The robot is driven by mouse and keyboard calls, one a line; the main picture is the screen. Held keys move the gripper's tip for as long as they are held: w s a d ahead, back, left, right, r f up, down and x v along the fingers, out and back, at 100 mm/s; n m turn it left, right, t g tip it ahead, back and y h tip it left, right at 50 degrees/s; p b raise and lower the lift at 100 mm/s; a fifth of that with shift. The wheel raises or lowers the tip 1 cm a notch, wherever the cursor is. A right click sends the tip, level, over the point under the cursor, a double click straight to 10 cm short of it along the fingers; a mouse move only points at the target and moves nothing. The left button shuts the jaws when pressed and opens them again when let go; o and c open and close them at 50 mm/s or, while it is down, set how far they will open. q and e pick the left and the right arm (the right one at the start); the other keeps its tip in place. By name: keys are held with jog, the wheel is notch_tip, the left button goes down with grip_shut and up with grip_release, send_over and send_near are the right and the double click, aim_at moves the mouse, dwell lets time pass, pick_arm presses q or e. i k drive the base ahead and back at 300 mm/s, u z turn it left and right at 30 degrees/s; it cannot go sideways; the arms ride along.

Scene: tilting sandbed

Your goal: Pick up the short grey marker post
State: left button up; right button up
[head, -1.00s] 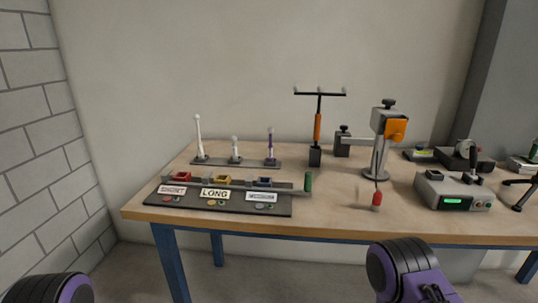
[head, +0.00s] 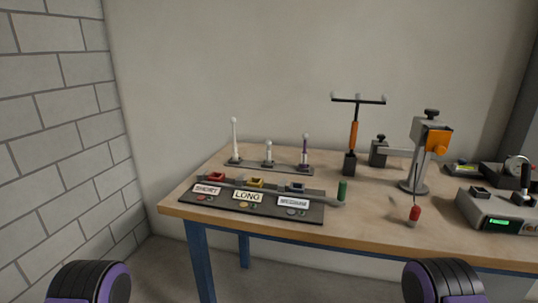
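A short grey-white marker post (head: 268,153) with a round tip stands upright on a dark strip-shaped stand (head: 285,169) at the back left of the table. A taller white post (head: 234,139) stands to its left on the stand. A purple and white post (head: 305,149) stands to its right. Only dark, rounded purple-edged parts of my two arms show at the bottom edge, well in front of the table. Neither gripper is in the head view.
The wooden table (head: 370,235) has a dark labelled board (head: 312,214) in front of the posts. A green cylinder (head: 342,191) stands at the board's right end. A black T-topped stand (head: 349,163), a clamp stand (head: 413,187) and a grey instrument box (head: 486,211) are farther right.

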aim_at(268, 160)
jog(key=u, duration=1.95)
jog(key=i, duration=1.9)
jog(key=z, duration=2.75)
